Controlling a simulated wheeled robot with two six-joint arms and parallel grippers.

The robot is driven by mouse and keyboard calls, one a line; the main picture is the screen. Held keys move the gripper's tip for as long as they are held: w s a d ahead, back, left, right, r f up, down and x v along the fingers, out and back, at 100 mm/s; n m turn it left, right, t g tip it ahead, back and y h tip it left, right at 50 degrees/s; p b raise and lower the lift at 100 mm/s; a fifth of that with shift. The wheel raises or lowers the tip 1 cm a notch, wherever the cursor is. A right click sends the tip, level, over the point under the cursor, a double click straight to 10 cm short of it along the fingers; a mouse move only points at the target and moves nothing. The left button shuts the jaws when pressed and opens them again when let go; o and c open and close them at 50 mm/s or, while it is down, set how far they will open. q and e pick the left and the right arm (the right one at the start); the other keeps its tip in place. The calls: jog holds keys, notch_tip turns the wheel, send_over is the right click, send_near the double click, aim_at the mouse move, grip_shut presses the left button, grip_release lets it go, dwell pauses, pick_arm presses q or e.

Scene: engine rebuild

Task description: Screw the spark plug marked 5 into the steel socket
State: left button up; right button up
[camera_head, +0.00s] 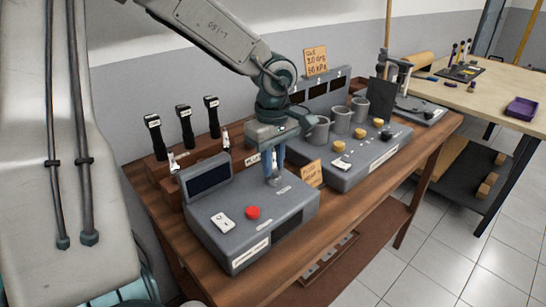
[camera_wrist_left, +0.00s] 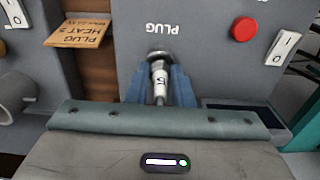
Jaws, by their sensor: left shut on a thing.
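My left gripper (camera_head: 273,166) is over the grey tester box (camera_head: 250,236), its fingers pointing down. In the left wrist view, its blue fingers (camera_wrist_left: 160,90) are shut on a white spark plug (camera_wrist_left: 159,78) with a dark mark that looks like a 5. The plug's far end is at the round steel socket (camera_wrist_left: 157,54), beside the word PLUG. The socket also shows below the fingertips in the head view (camera_head: 274,181). I cannot tell how deep the plug sits. My right gripper is not in view.
The box has a red button (camera_head: 253,212), a white switch (camera_head: 223,222) and a raised screen (camera_head: 209,178). A wooden rack (camera_head: 161,171) with several black-topped parts stands behind. An orange card (camera_wrist_left: 80,31) reads PLUG HEAT 5. A second console (camera_head: 362,163) with grey cups stands right.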

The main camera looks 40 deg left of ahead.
pick_arm(q)
jog(key=shift+r+m+p, duration=0.15)
jog(key=shift+m+p, duration=0.5)
jog(key=shift+m, duration=0.55)
jog(key=shift+m+p, duration=0.35)
jog(key=shift+m, duration=0.75)
jog(key=o, duration=0.9)
